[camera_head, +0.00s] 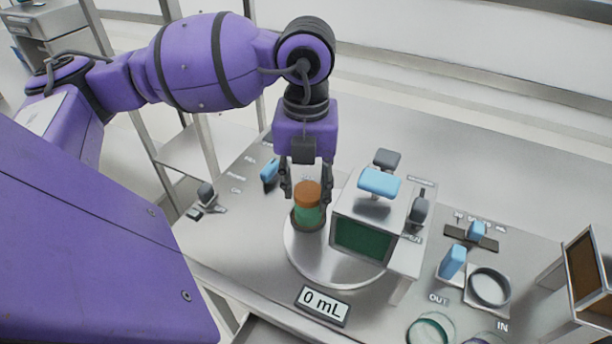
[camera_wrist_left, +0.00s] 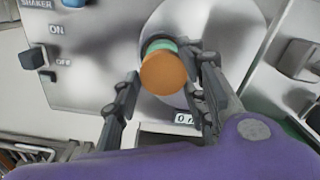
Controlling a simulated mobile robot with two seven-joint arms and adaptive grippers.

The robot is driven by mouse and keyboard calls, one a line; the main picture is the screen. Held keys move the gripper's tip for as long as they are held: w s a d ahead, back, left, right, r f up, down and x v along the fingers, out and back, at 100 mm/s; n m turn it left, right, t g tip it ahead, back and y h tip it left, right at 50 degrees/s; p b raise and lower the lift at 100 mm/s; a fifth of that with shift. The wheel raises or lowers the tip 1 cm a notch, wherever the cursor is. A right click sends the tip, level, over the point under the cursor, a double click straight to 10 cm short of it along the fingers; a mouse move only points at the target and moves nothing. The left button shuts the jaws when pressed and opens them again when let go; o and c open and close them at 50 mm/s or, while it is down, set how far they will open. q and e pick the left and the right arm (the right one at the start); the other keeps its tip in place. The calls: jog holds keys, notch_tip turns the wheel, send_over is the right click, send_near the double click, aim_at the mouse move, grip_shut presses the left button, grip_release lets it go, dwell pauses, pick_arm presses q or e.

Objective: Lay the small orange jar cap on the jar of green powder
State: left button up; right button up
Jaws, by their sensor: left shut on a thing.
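The orange jar cap (camera_head: 307,188) is right above the jar of green powder (camera_head: 309,216), level or nearly so. I cannot tell if the cap fully touches the rim. My left gripper (camera_head: 306,196) points down with one finger on each side of the cap and is shut on it. In the left wrist view the cap (camera_wrist_left: 165,73) is between the fingertips (camera_wrist_left: 164,80). A strip of the green jar (camera_wrist_left: 157,45) shows behind it. The jar stands upright in a dark ring holder on the round white plate (camera_head: 318,268). My right gripper is not in view.
A box-shaped device with a dark green screen (camera_head: 362,240) and light blue handle stands close right of the jar. A "0 mL" display (camera_head: 322,306) is in front of the plate. Blue switches, an open ring holder (camera_head: 489,288) and glass containers (camera_head: 430,329) are at the right.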

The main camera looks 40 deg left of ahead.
pick_arm(q)
jog(key=shift+f, duration=0.1)
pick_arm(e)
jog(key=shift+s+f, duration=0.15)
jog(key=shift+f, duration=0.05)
pick_arm(q)
jog(key=o, duration=0.9)
jog(key=shift+c, duration=0.2)
jog(key=o, duration=0.5)
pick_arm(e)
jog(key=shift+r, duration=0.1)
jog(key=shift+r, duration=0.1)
pick_arm(q)
jog(key=shift+r+p, duration=2.15)
jog(key=shift+r, duration=1.9)
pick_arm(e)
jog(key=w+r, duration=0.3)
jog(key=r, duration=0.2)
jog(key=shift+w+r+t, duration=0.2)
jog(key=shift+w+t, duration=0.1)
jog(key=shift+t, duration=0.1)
